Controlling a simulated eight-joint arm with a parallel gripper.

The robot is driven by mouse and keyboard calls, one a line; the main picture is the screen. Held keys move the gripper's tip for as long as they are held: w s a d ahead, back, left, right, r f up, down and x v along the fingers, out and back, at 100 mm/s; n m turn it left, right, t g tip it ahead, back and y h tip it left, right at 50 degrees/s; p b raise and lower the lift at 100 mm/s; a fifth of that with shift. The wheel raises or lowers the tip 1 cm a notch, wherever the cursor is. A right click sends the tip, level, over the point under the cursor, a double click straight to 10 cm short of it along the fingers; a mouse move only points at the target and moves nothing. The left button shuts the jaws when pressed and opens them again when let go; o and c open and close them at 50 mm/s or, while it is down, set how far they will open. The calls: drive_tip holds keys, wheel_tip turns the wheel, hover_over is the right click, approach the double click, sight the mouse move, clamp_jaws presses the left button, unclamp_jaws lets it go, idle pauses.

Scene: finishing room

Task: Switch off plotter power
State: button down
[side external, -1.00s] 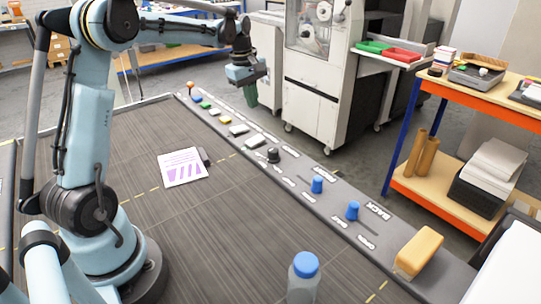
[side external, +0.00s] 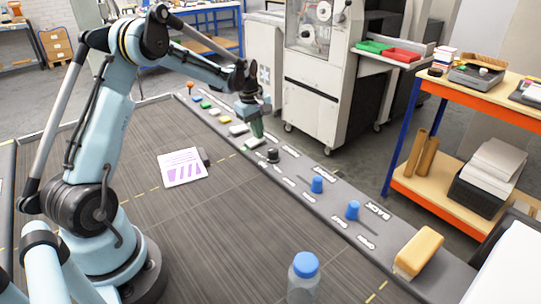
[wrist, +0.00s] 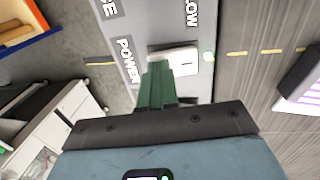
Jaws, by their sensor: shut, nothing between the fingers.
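A white rocker switch (wrist: 186,60) with a dark mark on its face sits on the grey panel strip beside the printed word POWER (wrist: 126,60) in the wrist view. My gripper (wrist: 158,70) has green fingers, shut and empty, with the tips over the POWER-side end of the rocker and hiding part of it. I cannot tell whether they touch it. In the side view my gripper (side external: 257,134) points down at the panel strip, by a white switch (side external: 253,143).
A black knob (side external: 273,155), blue knobs (side external: 317,184) and coloured buttons line the same strip. A yellow block (side external: 419,250) lies at its near end. A purple-printed card (side external: 183,167) lies on the dark table; a blue-capped bottle (side external: 304,275) stands in front.

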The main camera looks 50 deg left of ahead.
sight(248, 144)
drive_tip(key=shift+w+f+g, duration=0.2)
drive_tip(key=shift+f+g, duration=0.05)
drive_tip(key=shift+g, duration=0.05)
drive_tip(key=shift+s, duration=0.1)
drive_tip(key=shift+s+r, duration=0.25)
drive_tip(key=shift+s, duration=0.55)
drive_tip(key=shift+r, duration=0.15)
wheel_tip(248, 144, up, 14)
drive_tip(key=s, duration=0.2)
drive_tip(key=shift+f, duration=0.2)
drive_tip(key=shift+s, duration=0.1)
